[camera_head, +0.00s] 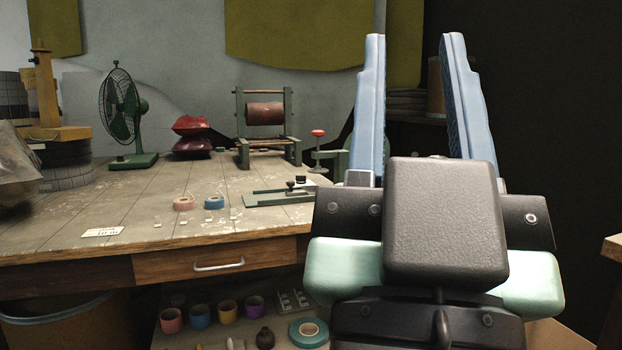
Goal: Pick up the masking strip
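My gripper (413,40) is in the right part of the head view, with its two blue fingers pointing up. The fingers are wide apart, with nothing between them. It is nearer to me than the wooden workbench (60,220) and apart from it. Several small pale strips lie near the bench's front edge, among them one at the left (157,217) and one at the right (233,214). I cannot tell which is the masking strip. A pinkish tape roll (183,203) and a blue tape roll (214,202) lie just behind them.
A white card (102,232) lies at the front left of the bench. A green flat tool (270,198) is to the right of the rolls. A green fan (122,110), red bags (192,135) and a winding stand (265,115) stand behind. Below is a drawer (218,265).

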